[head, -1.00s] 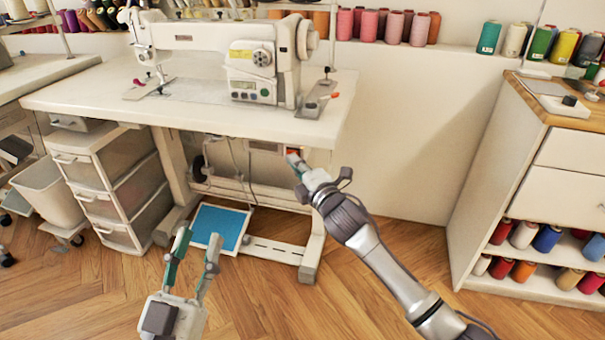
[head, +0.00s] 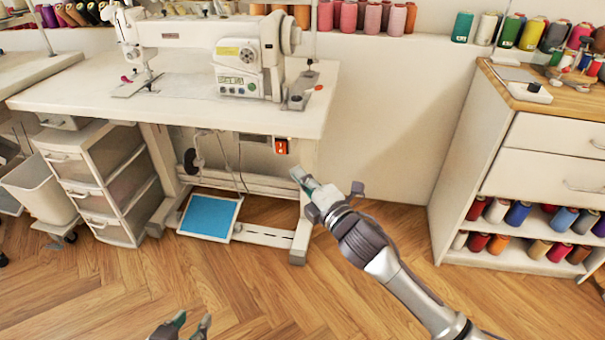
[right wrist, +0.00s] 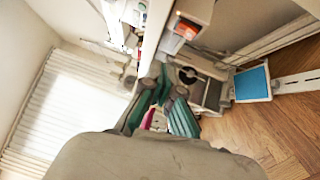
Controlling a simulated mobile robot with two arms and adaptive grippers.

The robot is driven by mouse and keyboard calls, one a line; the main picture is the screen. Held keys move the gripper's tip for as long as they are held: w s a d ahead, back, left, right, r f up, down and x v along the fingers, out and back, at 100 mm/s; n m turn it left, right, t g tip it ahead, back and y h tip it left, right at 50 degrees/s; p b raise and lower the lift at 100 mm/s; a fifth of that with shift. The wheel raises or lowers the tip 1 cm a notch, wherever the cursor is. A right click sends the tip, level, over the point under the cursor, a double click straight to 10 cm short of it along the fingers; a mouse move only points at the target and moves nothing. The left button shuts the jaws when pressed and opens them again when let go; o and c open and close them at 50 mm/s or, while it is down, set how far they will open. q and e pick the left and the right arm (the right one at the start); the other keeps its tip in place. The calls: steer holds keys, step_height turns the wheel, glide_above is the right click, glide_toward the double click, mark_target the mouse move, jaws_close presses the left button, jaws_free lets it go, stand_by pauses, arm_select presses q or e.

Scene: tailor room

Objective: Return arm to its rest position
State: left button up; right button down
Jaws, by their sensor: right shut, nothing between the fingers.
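My right arm (head: 390,270) comes in from the lower right in the head view and reaches toward the front right leg of the sewing table. My right gripper (head: 298,174) is shut and empty, in front of the table leg and below the tabletop. In the right wrist view its green-padded fingers (right wrist: 160,103) show near the middle, with nothing held. My left gripper (head: 194,320) is at the bottom edge of the head view. Only its fingertips show, spaced apart and empty over the floor. The rest of the left arm is out of view.
The sewing table (head: 90,95) carries a sewing machine (head: 205,45). An orange-red switch box (head: 281,146) hangs under the tabletop. A blue pedal (head: 209,215) lies below. A drawer unit (head: 105,190) stands left, a thread cabinet (head: 540,160) right. Wooden floor (head: 290,300) is clear in front.

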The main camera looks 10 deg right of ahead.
arm_select(q)
steer(key=shift+s+a+f+g, duration=0.15)
steer(key=shift+s+f+g, duration=0.15)
steer(key=shift+s, duration=0.05)
arm_select(e)
steer(key=shift+s+d, duration=0.15)
steer(key=shift+s, duration=0.2)
